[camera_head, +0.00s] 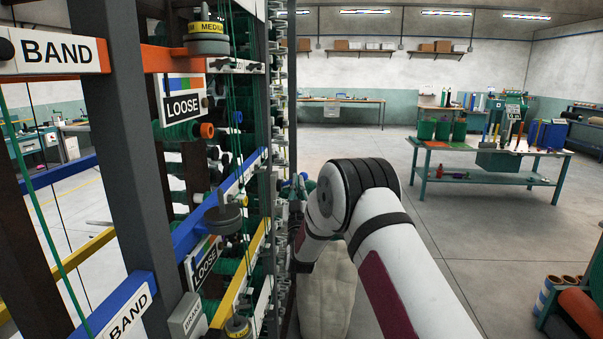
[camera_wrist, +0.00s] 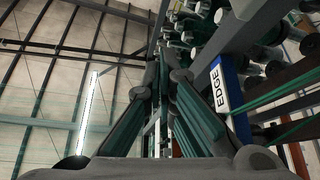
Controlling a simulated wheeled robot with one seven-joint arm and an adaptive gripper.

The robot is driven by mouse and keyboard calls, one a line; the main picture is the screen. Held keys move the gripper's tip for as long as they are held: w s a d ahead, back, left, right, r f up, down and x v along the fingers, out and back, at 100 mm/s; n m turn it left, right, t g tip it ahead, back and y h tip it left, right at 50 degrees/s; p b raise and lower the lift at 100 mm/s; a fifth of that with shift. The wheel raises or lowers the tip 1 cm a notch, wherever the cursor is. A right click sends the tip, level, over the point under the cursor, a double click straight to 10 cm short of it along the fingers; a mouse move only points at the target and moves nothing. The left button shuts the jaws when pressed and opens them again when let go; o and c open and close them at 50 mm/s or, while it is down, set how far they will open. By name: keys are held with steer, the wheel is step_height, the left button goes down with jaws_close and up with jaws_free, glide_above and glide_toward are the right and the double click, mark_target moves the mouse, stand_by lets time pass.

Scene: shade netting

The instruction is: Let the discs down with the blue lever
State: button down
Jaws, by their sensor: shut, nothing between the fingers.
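In the head view a blue bar (camera_head: 189,236) slants back along the rack on the left, with grey stacked discs (camera_head: 223,219) at it. Another grey disc stack (camera_head: 207,45) with a yellow MEDIUM label is higher up, and one more (camera_head: 238,327) is low by a yellow bar. I cannot tell which blue part is the lever. My gripper (camera_wrist: 160,85) shows in the wrist view, shut and empty, pointing up along the rack. In the head view my arm hides it.
The rack's grey post (camera_head: 125,130) and orange, yellow and blue bars crowd the left, with thin green cords. A pale sack-like object (camera_head: 325,295) stands behind my arm. A green workbench (camera_head: 480,176) is at the right. The floor between is open.

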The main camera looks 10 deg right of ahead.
step_height(320, 180, up, 4)
glide_above(303, 173)
steer(key=s+a, duration=0.2)
steer(key=s, duration=0.1)
steer(key=f, duration=0.1)
steer(key=d+f, duration=0.1)
steer(key=f, duration=0.1)
steer(key=shift+w+f, duration=0.15)
steer(key=shift+w, duration=0.05)
steer(key=shift+d+f+m+h, duration=0.25)
steer(key=shift+m+h, duration=0.15)
steer(key=shift+m, duration=0.2)
